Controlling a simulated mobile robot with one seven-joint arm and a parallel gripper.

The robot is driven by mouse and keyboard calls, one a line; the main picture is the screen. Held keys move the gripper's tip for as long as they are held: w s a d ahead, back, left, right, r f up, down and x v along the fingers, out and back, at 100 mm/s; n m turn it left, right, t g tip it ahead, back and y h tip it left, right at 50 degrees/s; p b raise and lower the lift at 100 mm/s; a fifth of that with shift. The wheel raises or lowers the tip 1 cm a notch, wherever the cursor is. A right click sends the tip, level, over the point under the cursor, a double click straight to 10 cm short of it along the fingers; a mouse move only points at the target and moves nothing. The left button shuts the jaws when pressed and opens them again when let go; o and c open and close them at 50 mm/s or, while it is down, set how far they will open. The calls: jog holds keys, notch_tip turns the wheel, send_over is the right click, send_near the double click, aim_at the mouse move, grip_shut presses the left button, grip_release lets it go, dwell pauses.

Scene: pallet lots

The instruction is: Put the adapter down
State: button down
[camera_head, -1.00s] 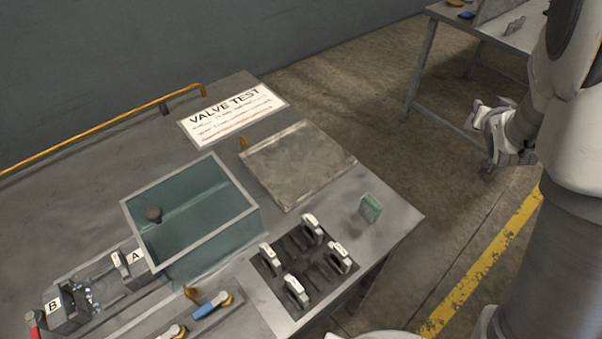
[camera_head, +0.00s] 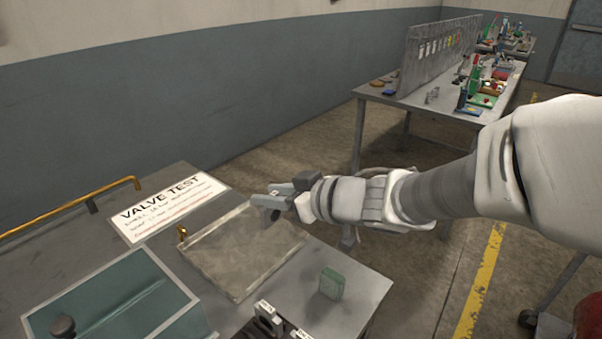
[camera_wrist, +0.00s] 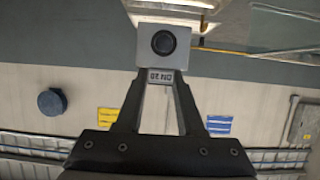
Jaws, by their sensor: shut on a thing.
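My gripper (camera_head: 288,194) is shut on a grey adapter (camera_head: 270,201) and holds it in the air above the far right part of the shallow metal tray (camera_head: 222,268). In the wrist view the adapter (camera_wrist: 178,24) is a pale grey block with a dark round opening. An upside-down label like "DN 20" shows between the fingers (camera_wrist: 160,84). The dark slotted rack (camera_head: 250,334) with upright grey adapters is only partly in view at the bottom edge.
A green block (camera_head: 331,284) stands right of the tray. A glass-sided tank (camera_head: 118,310) is at lower left, a VALVE TEST sign (camera_head: 172,206) behind the tray. A yellow rail (camera_head: 70,209) runs along the back. Another bench (camera_head: 440,106) stands beyond.

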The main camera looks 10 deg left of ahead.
jog(key=w+a+f+b, duration=0.1)
jog(key=a+f+b, duration=0.1)
jog(key=a+f, duration=0.1)
jog(key=w+a+f+b, duration=0.1)
jog(key=a+f+b, duration=0.2)
jog(key=a+f, duration=0.1)
jog(key=w+a+f+b, duration=0.1)
jog(key=a+f+b, duration=0.1)
jog(key=a+f, duration=0.1)
jog(key=shift+w+a+f+b, duration=0.35)
jog(key=shift+a+f+b, duration=0.05)
jog(key=shift+f, duration=0.15)
jog(key=shift+r, duration=0.1)
jog(key=c, duration=0.5)
grip_release()
